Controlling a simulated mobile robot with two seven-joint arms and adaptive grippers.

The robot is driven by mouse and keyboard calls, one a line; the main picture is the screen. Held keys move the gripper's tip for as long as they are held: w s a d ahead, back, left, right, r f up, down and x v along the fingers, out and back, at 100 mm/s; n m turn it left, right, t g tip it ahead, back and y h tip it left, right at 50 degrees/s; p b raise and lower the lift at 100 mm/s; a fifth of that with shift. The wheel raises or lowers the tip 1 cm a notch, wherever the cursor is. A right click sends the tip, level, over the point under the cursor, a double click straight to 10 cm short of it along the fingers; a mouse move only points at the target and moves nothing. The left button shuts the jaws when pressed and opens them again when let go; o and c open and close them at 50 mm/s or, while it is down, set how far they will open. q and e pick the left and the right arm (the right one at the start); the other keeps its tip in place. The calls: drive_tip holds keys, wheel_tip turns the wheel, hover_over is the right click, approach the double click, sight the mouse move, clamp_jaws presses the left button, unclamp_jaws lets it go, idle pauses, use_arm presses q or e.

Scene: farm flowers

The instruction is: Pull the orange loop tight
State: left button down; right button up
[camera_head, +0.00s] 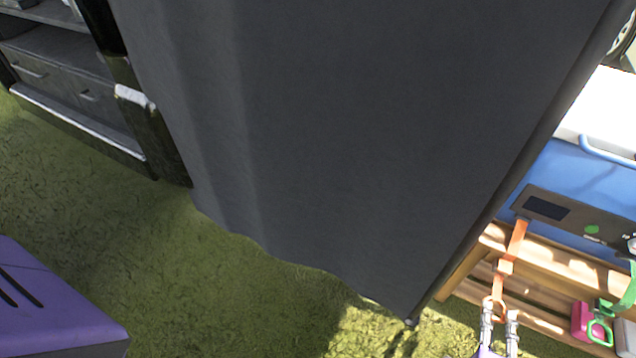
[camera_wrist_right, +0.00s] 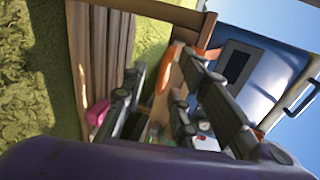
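An orange strap (camera_head: 516,243) hangs from a dark panel at the right of the head view and runs down to an orange loop (camera_head: 495,306). My right gripper (camera_head: 500,312) is at the loop, with its two fingers apart. In the right wrist view the fingers of the right gripper (camera_wrist_right: 163,72) are spread, and the orange strap (camera_wrist_right: 178,56) shows between and beyond them. I cannot tell whether either finger touches the loop. My left gripper is not in view.
A dark box with a screen (camera_head: 545,207) sits by a blue cooler (camera_head: 585,180) above a slatted wooden bench (camera_head: 540,310). A pink item (camera_head: 583,322) and green straps (camera_head: 620,300) are to the right. A large grey cloth (camera_head: 340,130) blocks the middle.

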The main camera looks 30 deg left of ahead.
drive_tip(key=v, duration=1.1)
drive_tip(key=shift+s, duration=0.25)
